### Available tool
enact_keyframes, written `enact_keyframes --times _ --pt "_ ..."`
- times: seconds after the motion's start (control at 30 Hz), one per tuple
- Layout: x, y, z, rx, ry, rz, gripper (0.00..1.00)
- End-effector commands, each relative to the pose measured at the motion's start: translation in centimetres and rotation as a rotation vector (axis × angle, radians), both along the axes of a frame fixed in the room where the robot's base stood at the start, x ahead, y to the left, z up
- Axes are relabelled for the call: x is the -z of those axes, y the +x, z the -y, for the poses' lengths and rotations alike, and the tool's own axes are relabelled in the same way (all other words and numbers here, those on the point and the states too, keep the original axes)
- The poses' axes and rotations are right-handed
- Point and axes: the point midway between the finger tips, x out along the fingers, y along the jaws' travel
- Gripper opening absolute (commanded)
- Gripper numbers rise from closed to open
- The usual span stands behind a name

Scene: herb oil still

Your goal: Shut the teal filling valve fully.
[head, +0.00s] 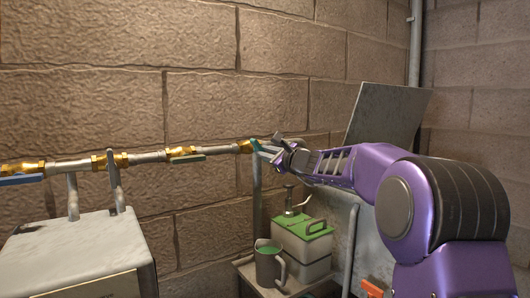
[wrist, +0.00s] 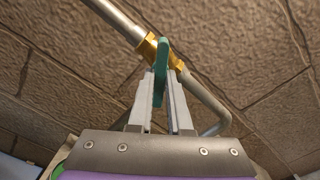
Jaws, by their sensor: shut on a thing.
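The teal filling valve's handle (head: 265,148) is at the right end of the pipe run on the wall in the head view, beside a brass fitting (head: 245,146). In the wrist view the teal handle (wrist: 161,60) stands out from the brass valve body (wrist: 148,47). My gripper (head: 283,153) reaches it from the right. In the wrist view my gripper (wrist: 162,78) has its two fingers on either side of the handle, shut on it. The fingers hide part of the handle, and I cannot tell its exact angle to the pipe.
A dark green-handled valve (head: 187,158) and a blue-handled valve (head: 20,180) sit farther left on the pipe (head: 70,165). Below stand a green-topped can (head: 305,245) and a grey jug (head: 268,268). A metal panel (head: 390,115) leans behind my arm. A grey box (head: 75,250) is at left.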

Motion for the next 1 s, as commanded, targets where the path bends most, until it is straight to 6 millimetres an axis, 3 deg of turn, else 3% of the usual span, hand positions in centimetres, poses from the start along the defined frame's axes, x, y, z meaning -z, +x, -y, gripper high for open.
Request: enact_keyframes --times 0.6,1.0 --pt "-0.01 0.02 0.05 0.001 0.438 -0.297 0.0" --pt "0.05 0.01 0.04 0.001 0.558 -0.377 0.0"
